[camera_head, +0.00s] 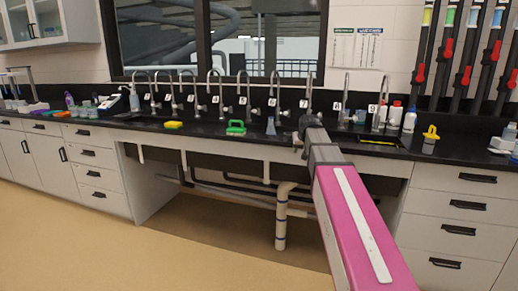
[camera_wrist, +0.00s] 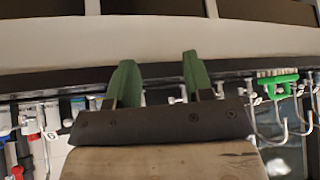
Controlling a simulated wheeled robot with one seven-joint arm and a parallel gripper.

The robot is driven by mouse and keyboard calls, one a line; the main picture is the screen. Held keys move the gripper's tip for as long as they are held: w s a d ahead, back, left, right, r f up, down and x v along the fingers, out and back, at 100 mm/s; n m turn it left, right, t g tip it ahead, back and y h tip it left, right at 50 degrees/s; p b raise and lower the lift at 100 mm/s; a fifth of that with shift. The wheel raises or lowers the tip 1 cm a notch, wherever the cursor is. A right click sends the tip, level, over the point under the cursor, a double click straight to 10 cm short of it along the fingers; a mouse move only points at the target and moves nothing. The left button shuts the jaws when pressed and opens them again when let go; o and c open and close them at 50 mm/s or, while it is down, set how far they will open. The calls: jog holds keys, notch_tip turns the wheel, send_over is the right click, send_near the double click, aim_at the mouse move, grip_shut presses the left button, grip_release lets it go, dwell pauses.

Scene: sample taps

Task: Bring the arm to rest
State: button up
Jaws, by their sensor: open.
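My arm, with a pink link, reaches from the lower right of the head view toward the sink counter (camera_head: 75,127). My gripper (camera_head: 307,122) is at its far end, small and dark, in front of the tap labelled 7 (camera_head: 308,90). In the wrist view my gripper (camera_wrist: 158,72) shows two green fingers spread apart with nothing between them. The wrist picture looks upside down, with the cabinet front above and the taps hanging below. Whether the gripper touches the tap or counter cannot be told.
A row of several numbered taps lines the back of the counter. A green brush (camera_head: 236,128), a yellow sponge (camera_head: 173,125) and white bottles (camera_head: 409,119) stand around. Drawers (camera_head: 468,215) are at right. The floor (camera_head: 150,255) at lower left is clear.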

jog(key=s+f+g, duration=0.3)
jog(key=s+f, duration=1.1)
jog(key=f, duration=0.3)
jog(key=s+f+g, duration=0.4)
jog(key=s+f, duration=1.1)
jog(key=f, duration=0.2)
jog(key=shift+s+m+h, duration=0.15)
jog(key=shift+m+h, duration=0.15)
jog(key=shift+m, duration=0.1)
jog(key=shift+a, duration=0.2)
